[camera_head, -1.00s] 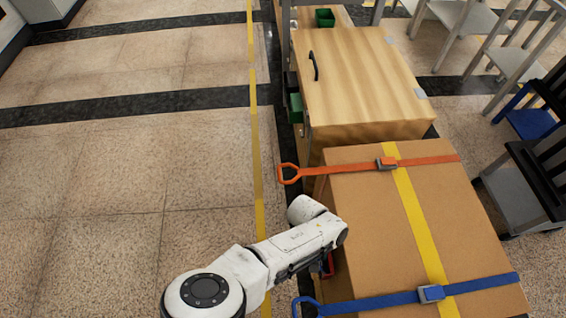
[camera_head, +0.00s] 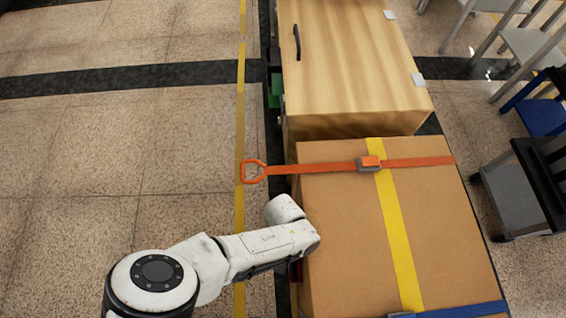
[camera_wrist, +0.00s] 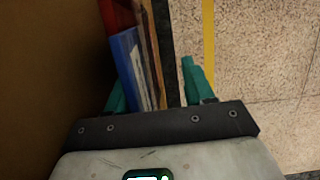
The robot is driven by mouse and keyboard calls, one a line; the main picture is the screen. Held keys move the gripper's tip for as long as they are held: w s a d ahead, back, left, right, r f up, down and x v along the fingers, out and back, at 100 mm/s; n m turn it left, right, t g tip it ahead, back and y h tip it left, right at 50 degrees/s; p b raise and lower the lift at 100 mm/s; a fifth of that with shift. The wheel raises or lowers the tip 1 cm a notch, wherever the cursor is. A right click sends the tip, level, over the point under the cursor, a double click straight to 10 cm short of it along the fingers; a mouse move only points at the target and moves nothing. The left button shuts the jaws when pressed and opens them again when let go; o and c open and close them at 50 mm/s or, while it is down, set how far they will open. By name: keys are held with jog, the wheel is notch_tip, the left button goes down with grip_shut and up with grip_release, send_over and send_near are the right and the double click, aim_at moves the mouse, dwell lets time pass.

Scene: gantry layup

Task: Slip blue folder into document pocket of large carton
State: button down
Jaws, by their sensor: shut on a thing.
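The large carton (camera_head: 350,220) stands at the right in the head view, wrapped with a yellow band, an orange strap and a blue strap. In the wrist view its brown side (camera_wrist: 45,70) fills the left. My gripper (camera_wrist: 152,72) has teal fingers and is shut on the blue folder (camera_wrist: 127,58), which stands on edge beside the left finger. Thin tan sheets or panels (camera_wrist: 152,50) lie along the folder's right. Something red (camera_wrist: 116,14) shows beyond it; whether this is the document pocket I cannot tell. In the head view my arm hides the gripper and folder.
A wooden cabinet (camera_head: 350,70) stands beyond the carton. The tiled floor (camera_head: 90,190) on the left is clear.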

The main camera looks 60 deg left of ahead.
jog(key=shift+w+d+r, duration=0.25)
jog(key=shift+w+d, duration=0.65)
jog(key=shift+w, duration=0.3)
jog(key=shift+c, duration=1.7)
grip_release()
jog(key=shift+d, duration=0.15)
jog(key=s+a+p+v, duration=0.1)
jog(key=p+v, duration=0.1)
jog(key=v, duration=0.9)
jog(key=shift+s+a, duration=0.25)
jog(key=shift+s, duration=0.1)
jog(key=shift+a+f, duration=0.1)
jog(key=shift+f, duration=0.05)
jog(key=shift+s, duration=0.2)
